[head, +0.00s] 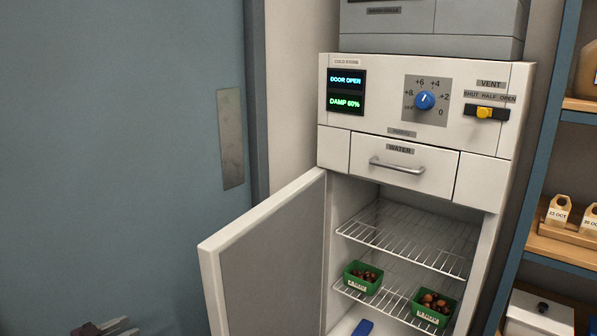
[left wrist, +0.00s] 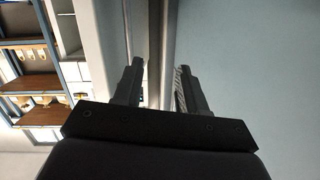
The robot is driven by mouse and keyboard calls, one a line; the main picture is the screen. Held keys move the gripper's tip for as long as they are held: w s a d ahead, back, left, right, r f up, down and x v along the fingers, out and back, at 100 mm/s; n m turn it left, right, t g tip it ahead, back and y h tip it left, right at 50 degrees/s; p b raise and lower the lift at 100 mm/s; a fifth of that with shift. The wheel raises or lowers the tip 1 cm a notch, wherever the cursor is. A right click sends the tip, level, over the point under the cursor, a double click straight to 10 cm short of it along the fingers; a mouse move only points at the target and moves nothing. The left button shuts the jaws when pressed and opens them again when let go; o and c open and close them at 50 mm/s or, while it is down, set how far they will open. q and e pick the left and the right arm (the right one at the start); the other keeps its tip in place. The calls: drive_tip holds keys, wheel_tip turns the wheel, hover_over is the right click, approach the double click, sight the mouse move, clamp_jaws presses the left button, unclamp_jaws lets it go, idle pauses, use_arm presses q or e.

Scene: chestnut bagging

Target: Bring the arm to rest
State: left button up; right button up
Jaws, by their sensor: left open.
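My left gripper (head: 104,328) shows at the bottom left of the head view, in front of the blue-grey door and left of the open cabinet door, apart from the cabinet. In the left wrist view its two fingers (left wrist: 158,75) stand apart with nothing between them. My right gripper is in neither view.
The cold store cabinet (head: 337,137) stands with its door (head: 268,262) swung open to the left. Inside, green trays of chestnuts (head: 363,278) (head: 433,306) sit on a wire shelf, and a blue object (head: 363,327) lies below. Blue-framed shelving (head: 552,130) stands at the right.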

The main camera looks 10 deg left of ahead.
use_arm(q)
wheel_tip(320, 180, down, 4)
drive_tip(key=s+a+n+g+y, duration=0.1)
drive_tip(key=a+n+g+y, duration=0.25)
drive_tip(key=n+y, duration=0.5)
drive_tip(key=s+d+f+g+y, duration=0.1)
drive_tip(key=s+d+g+y, duration=0.1)
drive_tip(key=s+d+g, duration=0.3)
drive_tip(key=s+d+r+g+h, duration=0.1)
drive_tip(key=s+d+r+g, duration=0.1)
drive_tip(key=s+d, duration=0.55)
drive_tip(key=s+d+r+g+h, duration=0.15)
drive_tip(key=s+d, duration=0.35)
drive_tip(key=d, duration=0.6)
drive_tip(key=s+d+r+g, duration=0.2)
drive_tip(key=s+d+r, duration=0.1)
drive_tip(key=s+d, duration=0.5)
drive_tip(key=w+d+r+m+t+p, duration=0.1)
drive_tip(key=w+d+r+p, duration=0.1)
drive_tip(key=r+p, duration=1.4)
drive_tip(key=shift+w+d+r+p, duration=0.15)
drive_tip(key=shift+d+r+p, duration=0.3)
drive_tip(key=shift+r, duration=0.3)
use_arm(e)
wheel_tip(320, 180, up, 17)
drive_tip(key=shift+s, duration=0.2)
